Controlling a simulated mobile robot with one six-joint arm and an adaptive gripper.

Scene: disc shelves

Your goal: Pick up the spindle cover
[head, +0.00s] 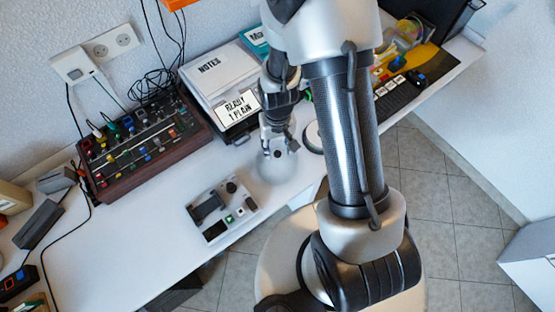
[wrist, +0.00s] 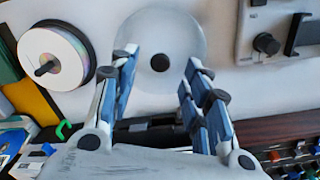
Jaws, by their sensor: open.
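The spindle cover, a clear frosted round dome (wrist: 182,28), stands on the white table in the wrist view, with a dark round spot at its middle. In the head view the cover (head: 277,172) shows faintly below my gripper (head: 279,146). In the wrist view my gripper (wrist: 159,68) is open, with its blue-padded fingers apart on either side of the dark spot. The fingers overlap the near part of the cover; I cannot tell whether they touch it. Nothing is held between them.
A disc spindle (wrist: 75,50) with a stack of discs stands close beside the cover. A grey device with knobs (head: 222,208) lies near the table's front edge. A mixer (head: 135,145), a notes box (head: 215,80) and a keyboard (head: 400,95) stand around.

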